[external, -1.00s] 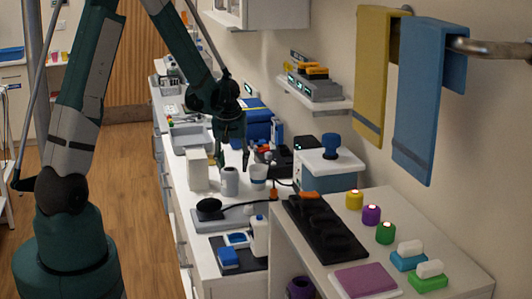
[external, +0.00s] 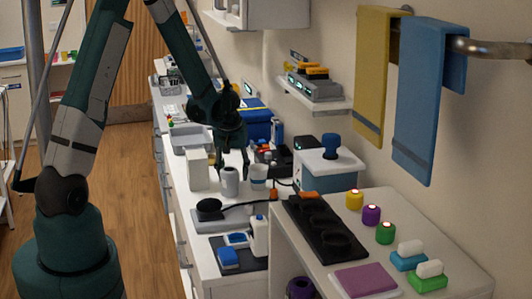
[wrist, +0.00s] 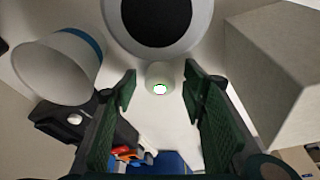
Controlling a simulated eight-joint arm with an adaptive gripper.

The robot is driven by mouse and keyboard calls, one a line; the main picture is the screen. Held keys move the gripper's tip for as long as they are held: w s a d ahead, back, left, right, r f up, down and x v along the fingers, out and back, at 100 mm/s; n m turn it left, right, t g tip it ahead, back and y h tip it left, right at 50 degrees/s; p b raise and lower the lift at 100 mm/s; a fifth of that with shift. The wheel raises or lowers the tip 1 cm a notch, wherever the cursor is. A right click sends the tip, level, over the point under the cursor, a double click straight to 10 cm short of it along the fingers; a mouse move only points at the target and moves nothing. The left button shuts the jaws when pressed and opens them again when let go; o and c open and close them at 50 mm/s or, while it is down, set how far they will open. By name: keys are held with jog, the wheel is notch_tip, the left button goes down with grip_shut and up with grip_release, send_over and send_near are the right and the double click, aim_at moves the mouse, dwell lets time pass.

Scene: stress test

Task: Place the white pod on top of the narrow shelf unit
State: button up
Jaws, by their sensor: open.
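The white pod (wrist: 159,78) is a small rounded piece with a lit spot on top. In the wrist view it sits on the white counter between my fingertips, with a gap visible on each side. In the external view I cannot make it out near the cups and my fingers. My gripper (external: 234,172) is open and empty, pointing down over the counter. The narrow shelf unit (external: 405,222) stands in the right foreground. Yellow (external: 354,199), purple (external: 371,215) and green (external: 386,233) pods stand in a row on its top.
A white mug with a dark inside (external: 230,181), a blue-rimmed cup (external: 258,173) and a pale box (external: 197,170) stand close around my gripper. A black tray (external: 330,238), a purple pad (external: 366,280) and blue and green blocks occupy the shelf unit's top.

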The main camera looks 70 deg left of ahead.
jog(key=c, duration=0.9)
jog(key=shift+c, duration=0.3)
jog(key=shift+r, duration=0.1)
jog(key=shift+r+p, duration=0.35)
jog(key=shift+r, duration=4.55)
